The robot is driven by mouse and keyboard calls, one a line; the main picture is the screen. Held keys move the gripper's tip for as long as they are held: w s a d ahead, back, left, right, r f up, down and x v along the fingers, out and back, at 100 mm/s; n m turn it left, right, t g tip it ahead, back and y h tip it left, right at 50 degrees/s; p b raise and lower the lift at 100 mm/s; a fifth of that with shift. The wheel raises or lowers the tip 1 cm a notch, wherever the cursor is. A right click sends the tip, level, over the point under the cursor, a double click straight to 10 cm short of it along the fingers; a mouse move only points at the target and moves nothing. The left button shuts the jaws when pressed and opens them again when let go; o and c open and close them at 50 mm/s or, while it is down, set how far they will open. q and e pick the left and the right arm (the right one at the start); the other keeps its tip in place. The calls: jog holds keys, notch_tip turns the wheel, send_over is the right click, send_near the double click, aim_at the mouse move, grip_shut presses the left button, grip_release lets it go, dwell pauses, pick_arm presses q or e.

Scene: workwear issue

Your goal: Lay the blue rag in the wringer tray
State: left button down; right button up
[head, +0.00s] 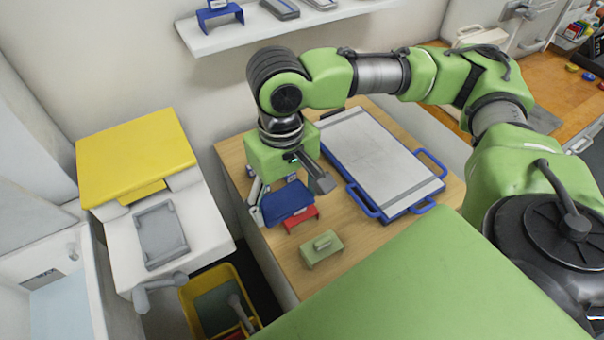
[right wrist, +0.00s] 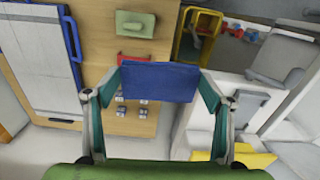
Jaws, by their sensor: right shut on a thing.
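The blue rag (head: 287,203) is in my right gripper (head: 283,194), over the left part of the wooden counter. In the right wrist view the rag (right wrist: 160,82) spans between the two fingers of the gripper (right wrist: 156,92), which is shut on it. The grey tray I take for the wringer tray (head: 150,248) lies left of the gripper, on a white unit with a yellow top and a crank. It looks empty, and it also shows in the right wrist view (right wrist: 250,106). My left gripper is not in view.
A red block (head: 303,220) is close by the rag, partly hidden. A green block (head: 322,250) and a blue-handled board (head: 385,160) are on the counter (head: 268,245). A yellow bin (head: 190,300) stands low in the gap between counter and white unit. A shelf (head: 250,32) hangs above.

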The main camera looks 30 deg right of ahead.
jog(key=w+a+f+p, duration=0.1)
jog(key=w+a+f, duration=0.25)
jog(key=f, duration=0.35)
jog(key=shift+m, duration=0.4)
jog(key=w+d+f+p, duration=0.1)
jog(key=w+d+f, duration=0.3)
jog(key=w+d, duration=0.1)
jog(key=w+d+f+p, duration=0.1)
jog(key=w+d+f, duration=0.4)
jog(key=shift+d+f+p, duration=0.3)
jog(key=shift+w+d+f, duration=0.1)
jog(key=shift+d+f, duration=0.05)
jog(key=shift+f, duration=0.05)
notch_tip(320, 180, down, 3)
jog(key=shift+w+d+r+p, duration=0.1)
jog(key=shift+d+p, duration=0.05)
jog(key=shift+p, duration=0.5)
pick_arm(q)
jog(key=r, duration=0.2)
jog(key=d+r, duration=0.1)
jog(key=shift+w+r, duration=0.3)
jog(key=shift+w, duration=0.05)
pick_arm(e)
jog(key=shift+f, duration=0.45)
jog(key=shift+f, duration=0.1)
jog(key=o, duration=1.2)
